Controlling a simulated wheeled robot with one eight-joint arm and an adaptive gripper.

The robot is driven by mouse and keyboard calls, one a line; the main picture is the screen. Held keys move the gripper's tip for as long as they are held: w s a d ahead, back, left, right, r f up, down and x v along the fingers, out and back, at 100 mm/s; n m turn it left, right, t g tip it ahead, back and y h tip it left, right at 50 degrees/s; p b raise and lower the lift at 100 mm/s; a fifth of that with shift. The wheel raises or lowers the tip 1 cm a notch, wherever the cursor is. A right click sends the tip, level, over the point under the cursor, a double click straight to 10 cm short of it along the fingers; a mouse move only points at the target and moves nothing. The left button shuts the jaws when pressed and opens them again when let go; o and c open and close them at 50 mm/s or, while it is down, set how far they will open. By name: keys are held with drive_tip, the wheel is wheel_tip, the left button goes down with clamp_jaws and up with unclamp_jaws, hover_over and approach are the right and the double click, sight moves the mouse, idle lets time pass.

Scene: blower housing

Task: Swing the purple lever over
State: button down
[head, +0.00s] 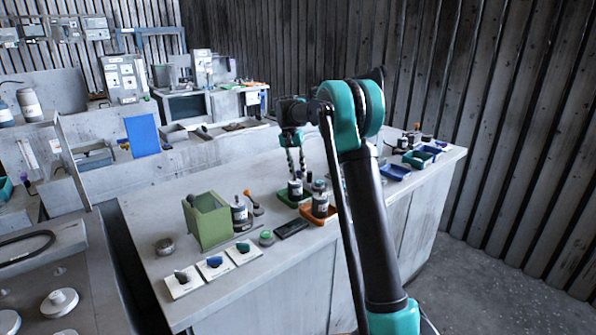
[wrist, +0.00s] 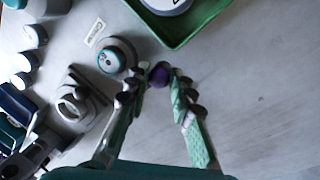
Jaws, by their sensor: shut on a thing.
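The purple lever shows as a round purple knob (wrist: 158,76) in the wrist view, just below the corner of a green tray. My gripper (wrist: 159,78) has its two jointed, pale green fingers closed on the knob from left and right. The lever's shaft and base are hidden beneath the knob and fingers, so its tilt cannot be told. In the head view my gripper (head: 297,172) points down at the worktop beside the green tray. I cannot make out the purple knob clearly there.
The green tray (wrist: 203,33) holds a white container close by. A round teal-ringed knob (wrist: 116,57) and a grey ring-shaped fitting (wrist: 85,100) stand left of my fingers. An orange tray (head: 330,217) and orange-knobbed lever (head: 248,194) stand nearby. The wrist view's right side is clear.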

drive_tip(key=c, duration=1.3)
unclamp_jaws()
drive_tip(key=shift+c, duration=0.2)
wheel_tip(320, 180, up, 12)
drive_tip(key=a, duration=0.2)
drive_tip(key=shift+w+f, duration=0.15)
drive_tip(key=shift+w, duration=0.25)
